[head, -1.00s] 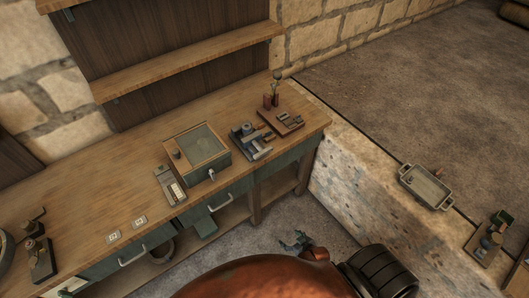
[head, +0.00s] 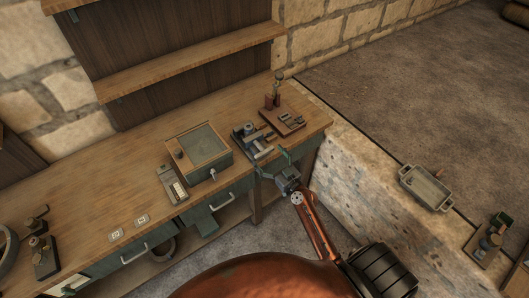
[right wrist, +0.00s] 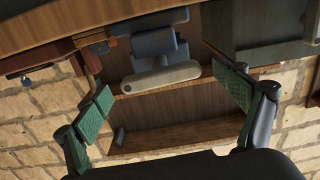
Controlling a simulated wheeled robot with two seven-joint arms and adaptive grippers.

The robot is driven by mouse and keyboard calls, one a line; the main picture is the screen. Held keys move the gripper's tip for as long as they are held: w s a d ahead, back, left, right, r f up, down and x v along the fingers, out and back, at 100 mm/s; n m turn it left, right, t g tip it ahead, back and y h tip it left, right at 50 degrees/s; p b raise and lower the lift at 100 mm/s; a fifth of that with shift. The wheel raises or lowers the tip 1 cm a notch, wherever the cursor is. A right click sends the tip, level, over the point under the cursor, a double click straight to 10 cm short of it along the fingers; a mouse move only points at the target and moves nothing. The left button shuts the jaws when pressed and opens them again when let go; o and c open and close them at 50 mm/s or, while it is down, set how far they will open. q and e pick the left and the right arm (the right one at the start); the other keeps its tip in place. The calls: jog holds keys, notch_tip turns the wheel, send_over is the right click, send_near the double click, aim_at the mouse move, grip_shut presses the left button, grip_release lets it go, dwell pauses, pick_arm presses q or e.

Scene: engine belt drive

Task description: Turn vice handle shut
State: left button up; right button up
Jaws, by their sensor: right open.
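The vice (head: 252,141) is a small grey-blue block tool on the workbench, near its front edge. In the right wrist view the vice (right wrist: 156,48) appears upside down, with a pale rounded bar (right wrist: 161,78) across its near end; I cannot tell how far its jaws are open. My right gripper (head: 271,163) is open and empty, just in front of the vice at the bench edge. In the right wrist view its green-padded fingers (right wrist: 168,101) are spread either side of the bar, apparently apart from it. My left gripper is not in view.
A glass-topped box (head: 199,147) stands left of the vice, and a red-brown board with small parts (head: 283,122) lies to its right. The bench (head: 95,200) has drawers with handles below. A stone ledge with a metal tray (head: 425,188) is at right.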

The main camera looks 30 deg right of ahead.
jog(key=shift+w+a, duration=0.1)
jog(key=shift+w, duration=0.8)
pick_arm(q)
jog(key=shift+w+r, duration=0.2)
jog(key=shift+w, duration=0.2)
pick_arm(e)
jog(key=shift+w+f, duration=0.1)
jog(key=shift+w, duration=0.05)
jog(key=c, duration=1.2)
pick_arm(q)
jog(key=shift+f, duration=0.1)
pick_arm(e)
jog(key=shift+o, duration=0.2)
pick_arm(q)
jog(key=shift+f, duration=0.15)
pick_arm(e)
jog(key=shift+m, duration=0.3)
